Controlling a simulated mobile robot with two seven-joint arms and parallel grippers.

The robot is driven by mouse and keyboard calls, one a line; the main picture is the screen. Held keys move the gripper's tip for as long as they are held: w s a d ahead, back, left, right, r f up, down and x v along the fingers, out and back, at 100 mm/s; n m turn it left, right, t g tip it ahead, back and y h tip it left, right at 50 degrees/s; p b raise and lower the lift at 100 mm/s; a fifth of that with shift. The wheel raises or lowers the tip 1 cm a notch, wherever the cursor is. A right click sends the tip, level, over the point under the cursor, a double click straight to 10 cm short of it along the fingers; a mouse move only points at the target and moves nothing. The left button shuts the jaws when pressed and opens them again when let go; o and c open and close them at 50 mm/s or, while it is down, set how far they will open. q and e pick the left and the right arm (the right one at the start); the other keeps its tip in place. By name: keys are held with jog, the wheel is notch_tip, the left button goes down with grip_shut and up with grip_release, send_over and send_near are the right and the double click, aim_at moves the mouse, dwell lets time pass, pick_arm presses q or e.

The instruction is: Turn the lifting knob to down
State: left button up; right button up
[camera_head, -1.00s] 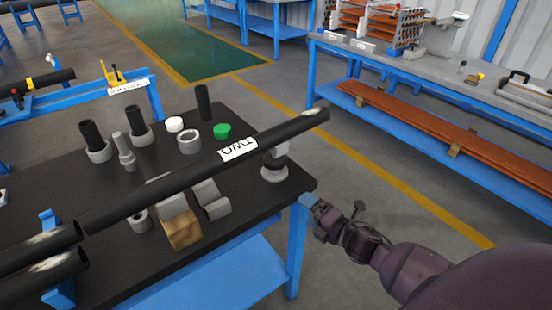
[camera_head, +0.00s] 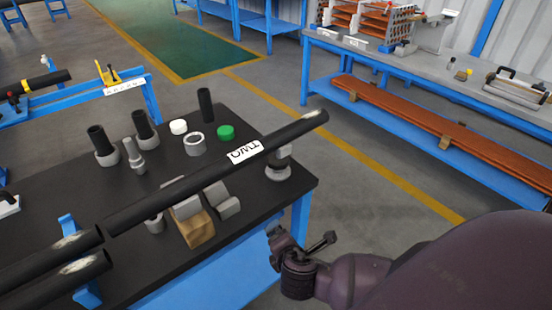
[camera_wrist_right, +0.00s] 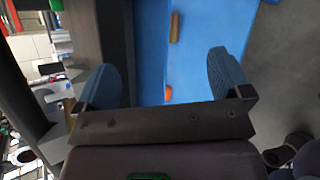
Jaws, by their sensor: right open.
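I cannot clearly pick out a lifting knob in either view. A grey round-based support (camera_head: 278,168) stands under the right end of a long black pipe (camera_head: 195,185) on the black table. My right gripper (camera_head: 300,243) is in front of the table's right edge in the head view, apart from the support and the pipe. In the right wrist view the gripper (camera_wrist_right: 165,80) is open, with its two blue-grey fingers wide apart and nothing between them. A blue surface lies beyond the fingers. My left gripper is in neither view.
The black table (camera_head: 250,205) holds grey fittings, a green cap (camera_head: 226,132), a white cap (camera_head: 178,127), a grey ring (camera_head: 194,145) and a wooden block (camera_head: 194,229). A blue workbench (camera_head: 440,85) stands at the back right. Floor is clear between the tables.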

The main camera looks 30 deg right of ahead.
aim_at(281, 167)
jog(key=w+d+r+n+t, duration=0.2)
jog(key=w+n, duration=0.1)
jog(key=n, duration=0.1)
jog(key=w+d+r+n+t+h, duration=0.1)
jog(key=w+d+r+n+t, duration=0.1)
jog(key=w+r+n, duration=0.1)
jog(key=w+d+r+n+t+h+p, duration=0.1)
jog(key=w+d+r+n+t, duration=0.1)
jog(key=n, duration=0.3)
jog(key=shift+w+d+r+n, duration=0.3)
jog(key=shift+w+d+r, duration=0.1)
jog(key=shift+w+d, duration=0.2)
jog(key=b+x, duration=0.1)
jog(key=x, duration=0.8)
jog(key=shift+w, duration=0.2)
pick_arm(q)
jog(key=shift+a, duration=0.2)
pick_arm(e)
jog(key=shift+w+d+r, duration=0.1)
jog(key=shift+w+d, duration=0.1)
jog(key=shift+w, duration=0.4)
jog(key=c, duration=0.9)
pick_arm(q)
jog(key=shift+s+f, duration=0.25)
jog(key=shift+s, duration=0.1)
